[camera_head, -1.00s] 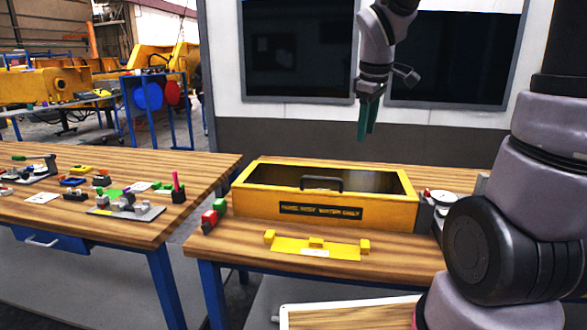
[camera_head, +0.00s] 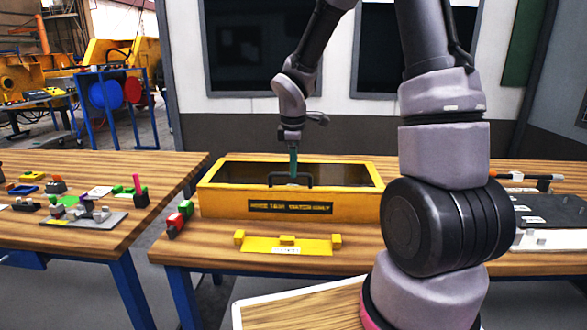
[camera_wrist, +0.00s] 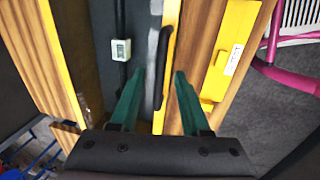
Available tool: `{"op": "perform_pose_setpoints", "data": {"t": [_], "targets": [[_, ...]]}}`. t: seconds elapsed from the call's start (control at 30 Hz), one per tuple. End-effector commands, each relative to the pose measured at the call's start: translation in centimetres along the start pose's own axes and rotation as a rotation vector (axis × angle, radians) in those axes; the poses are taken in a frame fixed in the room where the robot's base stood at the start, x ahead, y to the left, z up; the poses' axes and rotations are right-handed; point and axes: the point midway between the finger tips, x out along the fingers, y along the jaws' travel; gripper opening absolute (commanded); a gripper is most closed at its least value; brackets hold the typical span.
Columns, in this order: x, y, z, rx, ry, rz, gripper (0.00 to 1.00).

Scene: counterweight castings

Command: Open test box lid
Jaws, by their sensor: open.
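The yellow test box (camera_head: 220,206) stands on the wooden bench, with a dark see-through lid (camera_head: 340,174) closed on top. A black bar handle (camera_head: 290,180) is at the lid's front edge; it also shows in the wrist view (camera_wrist: 162,68). My gripper (camera_head: 293,168) points down just above the handle. In the wrist view its green fingers (camera_wrist: 158,78) are apart, with the handle between them in the picture. Contact with the handle cannot be told. Through the lid, a small white device (camera_wrist: 121,50) shows inside the box.
A yellow plate with blocks (camera_head: 287,245) lies in front of the box. Red and green blocks (camera_head: 178,218) stand at its left. The left bench (camera_head: 85,245) carries several small parts. Dark trays (camera_head: 550,208) lie at the right.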

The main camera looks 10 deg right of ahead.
Motion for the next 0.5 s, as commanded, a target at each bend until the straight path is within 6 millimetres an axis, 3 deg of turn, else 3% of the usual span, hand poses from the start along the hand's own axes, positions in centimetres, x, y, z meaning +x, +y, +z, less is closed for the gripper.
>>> {"op": "perform_pose_setpoints", "data": {"t": [0.13, 0.4, 0.43, 0.5], "targets": [[1.01, -0.04, -0.03, -0.001, 0.0, -0.001, 0.47], [1.14, -0.02, -0.02, 0.0, 0.0, 0.0, 0.47], [1.13, -0.02, -0.02, 0.0, 0.0, 0.0, 0.43], [1.13, -0.02, -0.01, 0.0, 0.0, 0.0, 0.16]]}}
